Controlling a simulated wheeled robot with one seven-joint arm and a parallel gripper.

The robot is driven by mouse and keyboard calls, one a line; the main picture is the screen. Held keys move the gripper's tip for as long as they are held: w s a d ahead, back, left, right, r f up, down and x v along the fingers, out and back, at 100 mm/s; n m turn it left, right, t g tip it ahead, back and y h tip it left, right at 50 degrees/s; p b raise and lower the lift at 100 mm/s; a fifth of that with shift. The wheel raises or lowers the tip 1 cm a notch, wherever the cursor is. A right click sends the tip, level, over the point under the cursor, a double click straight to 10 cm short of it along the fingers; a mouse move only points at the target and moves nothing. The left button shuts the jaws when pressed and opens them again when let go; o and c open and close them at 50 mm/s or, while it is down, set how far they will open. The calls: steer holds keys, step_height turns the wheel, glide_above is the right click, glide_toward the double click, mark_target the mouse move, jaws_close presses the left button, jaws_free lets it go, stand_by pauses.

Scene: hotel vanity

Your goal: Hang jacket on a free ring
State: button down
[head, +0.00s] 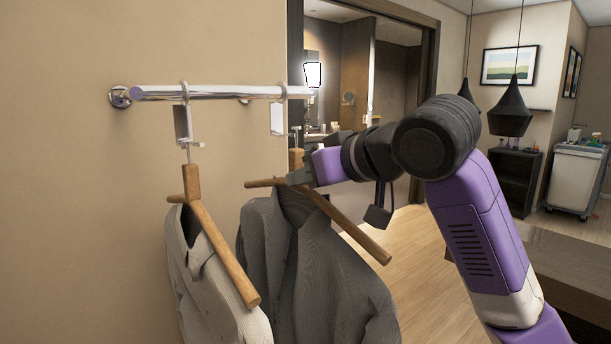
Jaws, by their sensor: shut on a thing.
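A dark grey jacket (315,265) hangs on a wooden hanger (345,225). My gripper (301,176) is shut on this hanger near the top of its wooden bar. The hanger's thin upright pin (297,138) rises just right of a ring with a metal bracket (278,118) on the chrome rail (225,92). I cannot tell whether pin and bracket touch. The left ring and bracket (183,120) carry a second wooden hanger (192,185) with a lighter grey jacket (205,280). My gripper's fingertips are partly hidden by the hanger.
The rail is fixed to the beige wall (60,200) on the left. The lighter jacket hangs close to the left of the held one. A doorway (345,60) opens behind my arm. A dark bench or table top (560,262) stands at the right; wooden floor lies between.

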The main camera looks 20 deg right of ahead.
mark_target(289, 169)
steer(key=shift+w+a+p, duration=0.25)
steer(key=shift+w+p, duration=0.1)
steer(key=shift+w, duration=0.45)
steer(key=shift+w+a+p, duration=0.25)
steer(key=shift+w+p, duration=0.15)
steer(key=shift+w, duration=0.4)
steer(key=shift+w+a+p, duration=0.25)
steer(key=shift+w+p, duration=0.1)
steer(key=shift+w, duration=0.45)
stand_by(2.3)
steer(key=shift+f, duration=0.5)
stand_by(1.5)
steer(key=c, duration=1.2)
jaws_free()
steer(key=shift+f, duration=0.15)
